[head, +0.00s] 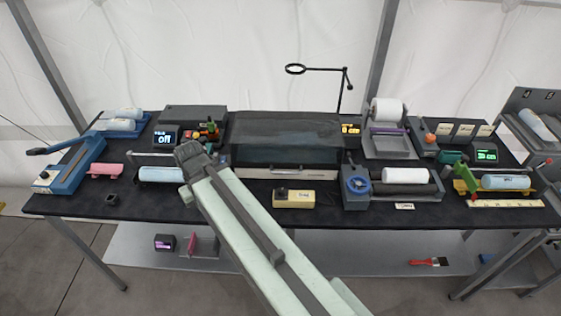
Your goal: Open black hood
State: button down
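The black hood (285,135) is a wide, dark, partly see-through cover at the middle of the table. It appears lowered over its station. A pale bar (275,172) runs along its lower front edge. My arm reaches up from the bottom of the picture, and my gripper (188,152) is at its far end, left of the hood's front left corner. It appears apart from the hood. The fingers are too small and dark to tell open from shut. My arm covers part of the table in front of the hood's left side.
A beige box (293,198) stands in front of the hood. A blue-knobbed roller unit (357,186) is to its right.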

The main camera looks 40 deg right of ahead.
aim_at(300, 141)
jog(key=u, duration=0.05)
jog(key=k, duration=0.45)
jog(key=u, duration=1.85)
jog(key=k, duration=1.05)
jog(key=z, duration=0.35)
jog(key=i, duration=1)
jog(key=u, duration=0.05)
